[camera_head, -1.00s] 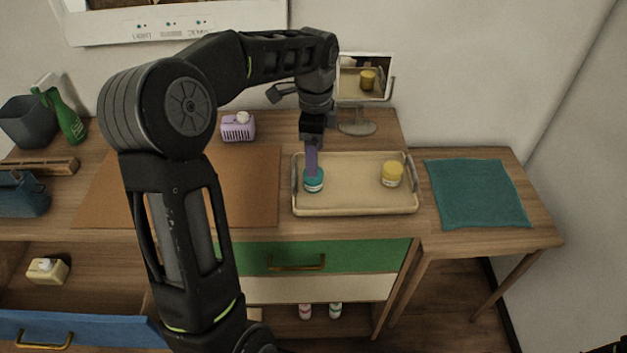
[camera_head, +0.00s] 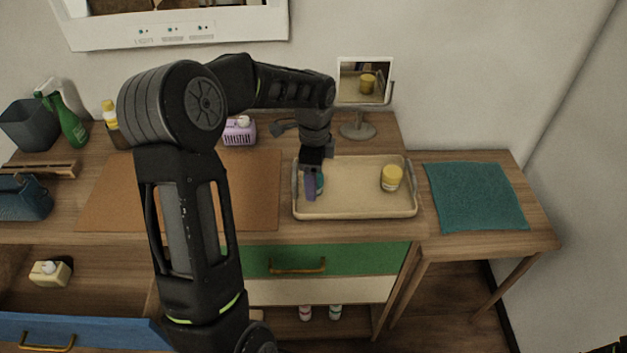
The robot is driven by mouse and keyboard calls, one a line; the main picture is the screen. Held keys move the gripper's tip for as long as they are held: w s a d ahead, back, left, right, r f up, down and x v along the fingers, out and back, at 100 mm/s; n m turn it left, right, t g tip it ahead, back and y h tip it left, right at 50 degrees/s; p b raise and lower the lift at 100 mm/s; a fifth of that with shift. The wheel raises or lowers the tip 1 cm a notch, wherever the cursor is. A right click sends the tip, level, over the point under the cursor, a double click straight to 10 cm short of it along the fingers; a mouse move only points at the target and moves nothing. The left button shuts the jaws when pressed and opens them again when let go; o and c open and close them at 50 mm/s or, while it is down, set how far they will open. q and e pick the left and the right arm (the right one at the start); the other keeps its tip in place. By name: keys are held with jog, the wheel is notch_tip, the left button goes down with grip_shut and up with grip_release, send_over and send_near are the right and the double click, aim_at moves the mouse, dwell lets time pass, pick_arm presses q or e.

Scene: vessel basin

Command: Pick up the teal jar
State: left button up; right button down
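The teal jar (camera_head: 320,182) stands in the left part of the beige tray (camera_head: 350,213). Most of it is hidden behind my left gripper, and only a small teal strip shows to the right of a finger. My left gripper (camera_head: 311,186) points down at the jar, with its purple finger at the jar's height. I cannot tell whether the fingers touch the jar or how far apart they are. My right gripper is not in view.
A yellow jar (camera_head: 392,178) stands in the tray's right part. A mirror (camera_head: 364,82) on a stand is behind the tray. A lilac basket (camera_head: 238,133) is behind left. A teal cloth (camera_head: 476,196) lies on the right side table. The blue drawer (camera_head: 90,332) is open.

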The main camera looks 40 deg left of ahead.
pick_arm(q)
jog(key=shift+f, duration=0.5)
jog(key=shift+c, duration=0.5)
grip_shut()
jog(key=shift+r, duration=0.2)
notch_tip(320, 180, up, 10)
jog(key=shift+f+b, duration=0.15)
jog(key=shift+b, duration=0.4)
dwell(0.6)
